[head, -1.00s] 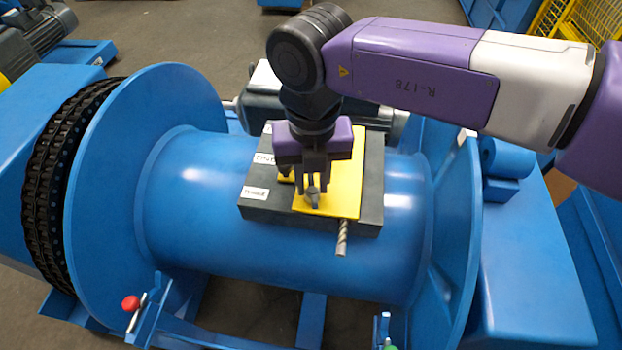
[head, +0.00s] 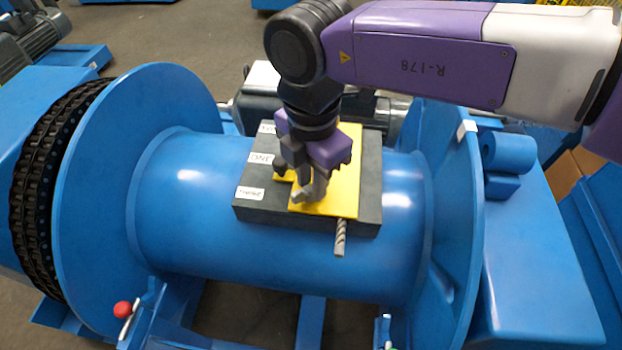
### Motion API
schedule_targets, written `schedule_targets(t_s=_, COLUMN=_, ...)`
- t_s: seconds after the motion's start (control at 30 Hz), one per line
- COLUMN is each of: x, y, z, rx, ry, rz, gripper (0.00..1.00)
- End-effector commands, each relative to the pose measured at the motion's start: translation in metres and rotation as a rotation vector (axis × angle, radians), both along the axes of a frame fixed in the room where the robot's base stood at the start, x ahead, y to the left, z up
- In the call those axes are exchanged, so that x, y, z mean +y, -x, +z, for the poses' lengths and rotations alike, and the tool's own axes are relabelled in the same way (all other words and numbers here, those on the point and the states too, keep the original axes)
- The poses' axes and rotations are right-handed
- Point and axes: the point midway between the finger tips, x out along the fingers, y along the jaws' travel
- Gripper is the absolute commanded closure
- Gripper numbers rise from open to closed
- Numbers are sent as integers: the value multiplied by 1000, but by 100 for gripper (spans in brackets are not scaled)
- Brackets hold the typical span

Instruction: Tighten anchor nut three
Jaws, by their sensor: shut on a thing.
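A dark block (head: 368,170) with a yellow plate (head: 345,190) sits on top of the blue drum. Small white labels (head: 250,193) run along its left side; their lettering is too small to read surely. My gripper (head: 308,197) points down at the plate's front part, beside the front label. It is shut on a small grey nut there, which the fingers mostly hide. Another dark nut (head: 280,168) stands free behind and to the left, by the middle label. The rope end (head: 341,238) sticks out from under the plate's front edge.
The blue drum (head: 200,205) lies between two large flanges (head: 95,180). A black chain (head: 35,190) wraps the left rim. A grey motor (head: 258,108) stands behind the block. A red-knobbed lever (head: 123,309) is at the front left.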

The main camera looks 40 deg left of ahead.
Motion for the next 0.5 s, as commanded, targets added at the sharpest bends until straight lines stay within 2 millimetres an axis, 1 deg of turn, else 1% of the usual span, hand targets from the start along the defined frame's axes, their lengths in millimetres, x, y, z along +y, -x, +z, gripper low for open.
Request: schedule_targets(t_s=0.5, x=-2, y=0, z=1, rx=-4, ry=-5, rz=-490, gripper=100)
